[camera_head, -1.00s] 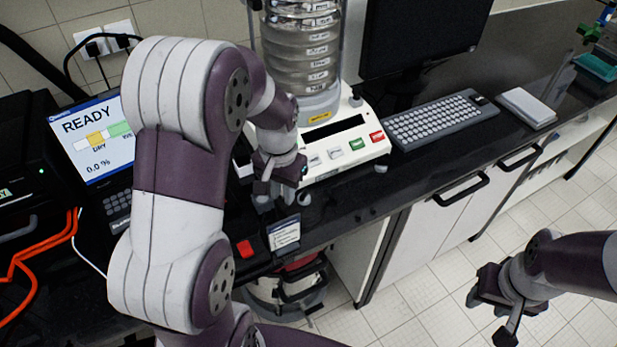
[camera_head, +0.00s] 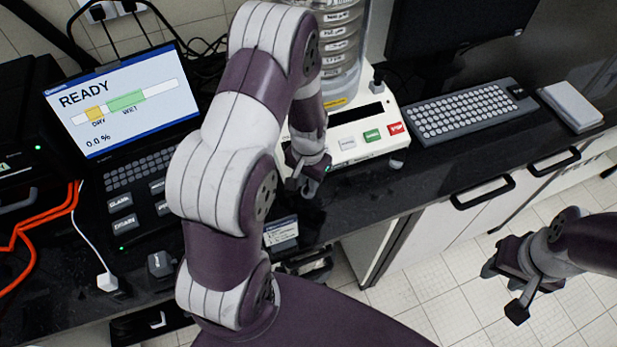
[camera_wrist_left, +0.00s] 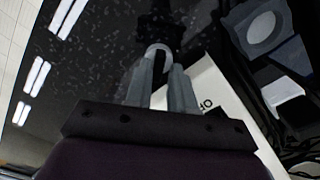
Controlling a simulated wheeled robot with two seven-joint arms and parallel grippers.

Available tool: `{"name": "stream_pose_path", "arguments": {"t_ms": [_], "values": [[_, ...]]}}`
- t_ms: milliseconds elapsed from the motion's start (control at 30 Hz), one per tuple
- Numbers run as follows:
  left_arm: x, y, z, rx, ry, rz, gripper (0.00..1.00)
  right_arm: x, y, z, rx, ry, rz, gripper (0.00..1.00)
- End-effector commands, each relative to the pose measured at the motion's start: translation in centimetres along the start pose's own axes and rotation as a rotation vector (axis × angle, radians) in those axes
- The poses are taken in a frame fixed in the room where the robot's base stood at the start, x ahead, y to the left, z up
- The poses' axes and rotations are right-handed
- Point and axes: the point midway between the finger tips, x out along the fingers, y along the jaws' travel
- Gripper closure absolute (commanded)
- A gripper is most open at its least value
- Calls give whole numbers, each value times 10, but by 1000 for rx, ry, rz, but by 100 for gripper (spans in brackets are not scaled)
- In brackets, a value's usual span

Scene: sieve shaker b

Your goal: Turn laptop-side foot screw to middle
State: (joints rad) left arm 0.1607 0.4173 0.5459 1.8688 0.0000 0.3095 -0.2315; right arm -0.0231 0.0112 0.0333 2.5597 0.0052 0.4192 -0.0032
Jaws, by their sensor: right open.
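The white sieve shaker base (camera_head: 352,128) stands on the dark bench in the head view. Its laptop-side front foot is hidden there behind my left gripper (camera_head: 302,187), which points down at that corner. In the left wrist view, a round pale foot screw (camera_wrist_left: 158,49) shows at the fingertips of my left gripper (camera_wrist_left: 162,68). One finger is on each side with a narrow gap; I cannot tell whether they press on it. Another front foot screw (camera_head: 397,163) shows at the base's right corner. My right gripper (camera_head: 503,290) is open and empty over the floor.
The laptop (camera_head: 125,100) reads READY and 0.0 %, at the left of the shaker. A small label card (camera_head: 281,233) is near the bench's front edge. A keyboard (camera_head: 465,113) and white pad (camera_head: 571,107) lie to the right. Cabinet handles (camera_head: 484,193) project below the bench.

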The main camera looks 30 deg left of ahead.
Motion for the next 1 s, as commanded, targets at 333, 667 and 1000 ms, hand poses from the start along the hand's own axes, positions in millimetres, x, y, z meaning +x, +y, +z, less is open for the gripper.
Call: {"name": "stream_pose_path", "arguments": {"t_ms": [333,667,1000], "values": [[6,0,0,0,0,0,83,-1,0,0,0,0,0,57],[5,0,0,-6,1,0,100,-1,0,0,0,0,0,57],[5,0,0,-152,1,0,100,-4,0,0,0,0,0,57]]}}
